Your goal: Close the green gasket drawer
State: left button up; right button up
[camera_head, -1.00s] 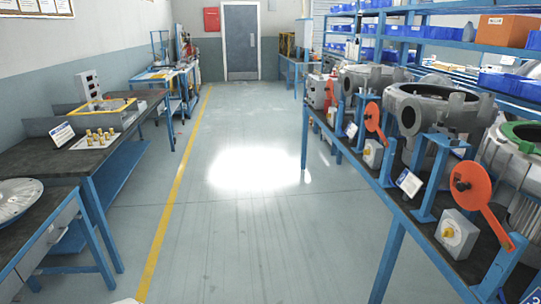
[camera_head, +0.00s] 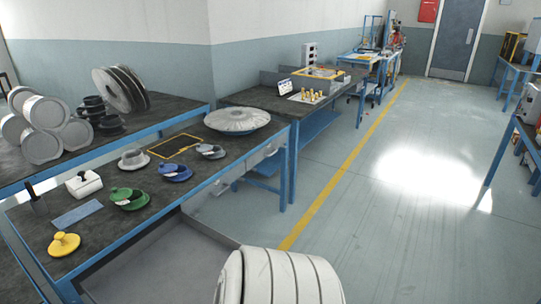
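A grey, tray-like drawer (camera_head: 165,262) stands pulled out from the front of the left bench. Its inside looks bare where I can see it; its lower part is cut by the frame and a white ribbed shape. I see no green mark on it, so I cannot tell if it is the green gasket drawer. A green round part (camera_head: 128,198) lies on the bench top above it. Neither of my grippers is in view.
Yellow (camera_head: 64,244), blue (camera_head: 174,172) and grey caps lie along the bench (camera_head: 100,236). A large grey disc (camera_head: 237,120) lies at its far end. White cylinders (camera_head: 42,144) are stacked at left. The floor right of the yellow line (camera_head: 335,170) is clear.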

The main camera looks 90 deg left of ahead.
aim_at(181, 260)
jog(key=u, duration=0.95)
jog(key=k+u, duration=0.1)
jog(key=u, duration=1.25)
jog(key=k+u, duration=0.1)
jog(key=u, duration=0.4)
